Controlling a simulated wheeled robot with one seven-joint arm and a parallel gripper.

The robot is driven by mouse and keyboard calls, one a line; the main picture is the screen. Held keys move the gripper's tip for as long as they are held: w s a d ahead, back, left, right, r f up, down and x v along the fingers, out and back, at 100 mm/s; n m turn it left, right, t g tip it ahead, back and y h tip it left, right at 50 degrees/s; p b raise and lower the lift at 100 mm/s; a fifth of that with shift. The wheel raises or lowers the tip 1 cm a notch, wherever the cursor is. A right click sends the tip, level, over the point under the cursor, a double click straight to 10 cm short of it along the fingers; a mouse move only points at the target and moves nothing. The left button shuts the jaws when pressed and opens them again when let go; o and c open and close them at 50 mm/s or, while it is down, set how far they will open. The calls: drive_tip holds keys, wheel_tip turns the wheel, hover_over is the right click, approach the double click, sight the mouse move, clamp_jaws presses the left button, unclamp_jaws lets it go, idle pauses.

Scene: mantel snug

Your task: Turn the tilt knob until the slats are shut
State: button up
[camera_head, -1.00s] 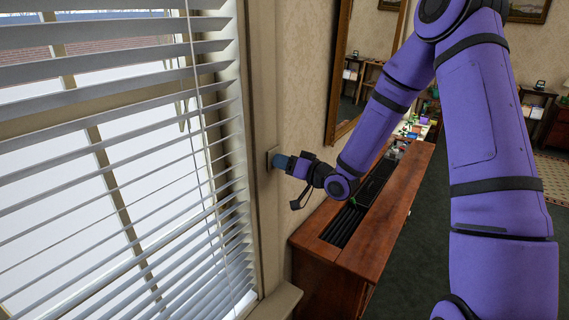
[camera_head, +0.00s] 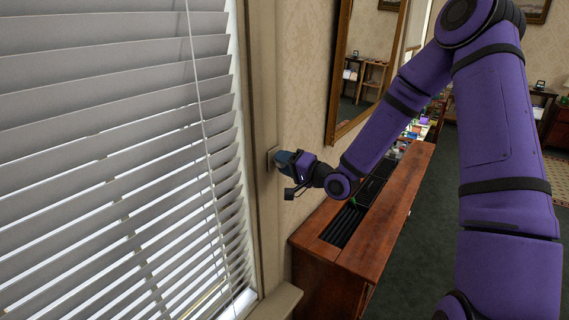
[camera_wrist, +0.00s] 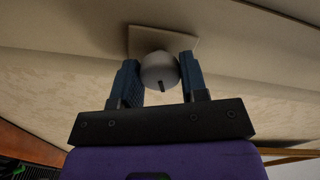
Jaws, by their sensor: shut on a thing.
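The tilt knob (camera_wrist: 160,72) is a pale round knob with a dark mark on its rim, on a square wall plate (camera_wrist: 185,41) in the wrist view. My gripper (camera_wrist: 160,75) has its two blue fingers on either side of the knob, shut on it. In the head view my gripper (camera_head: 284,160) is at the wall plate (camera_head: 272,158) beside the window frame, and it hides the knob there. The blind's slats (camera_head: 110,130) are tilted steeply. The upper slats nearly overlap, while bright gaps show between the lower ones.
A wooden cabinet (camera_head: 350,262) with a dark slotted top stands below my arm. A framed mirror (camera_head: 366,60) hangs on the wall behind it. The blind's cord (camera_head: 198,90) hangs in front of the slats. Dark carpet at the right is open floor.

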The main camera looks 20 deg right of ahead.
idle(0.4)
drive_tip(key=o, duration=0.9)
drive_tip(key=v, duration=1.1)
drive_tip(key=shift+w, duration=0.1)
